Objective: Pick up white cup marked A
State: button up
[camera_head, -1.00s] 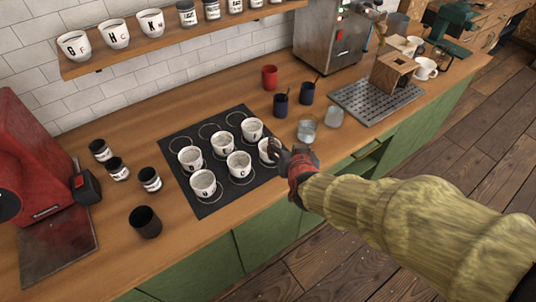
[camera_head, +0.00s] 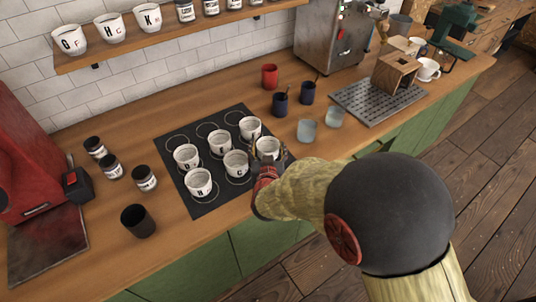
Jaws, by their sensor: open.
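Several white cups with dark letters stand upright on a black mat (camera_head: 205,208) printed with rings. The letters are too small to read surely, so I cannot tell which cup is A. My gripper (camera_head: 268,156) is open at the mat's right side, by the rightmost white cup (camera_head: 267,145). Its fingers appear on either side of that cup, and its front is partly hidden by the gripper. I cannot tell whether they touch it. Another white cup (camera_head: 250,128) stands just behind and left of it, and one more (camera_head: 236,164) stands to its left.
Two clear glasses (camera_head: 307,130) stand right of the mat, with dark blue cups (camera_head: 280,104) and a red cup (camera_head: 269,76) behind. A black cup (camera_head: 138,221) and several small jars (camera_head: 145,178) stand left. A shelf (camera_head: 150,45) with more cups hangs above.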

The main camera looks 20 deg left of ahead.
jog(key=shift+x, duration=0.75)
jog(key=c, duration=0.9)
jog(key=shift+c, duration=0.5)
jog(key=shift+r, duration=0.1)
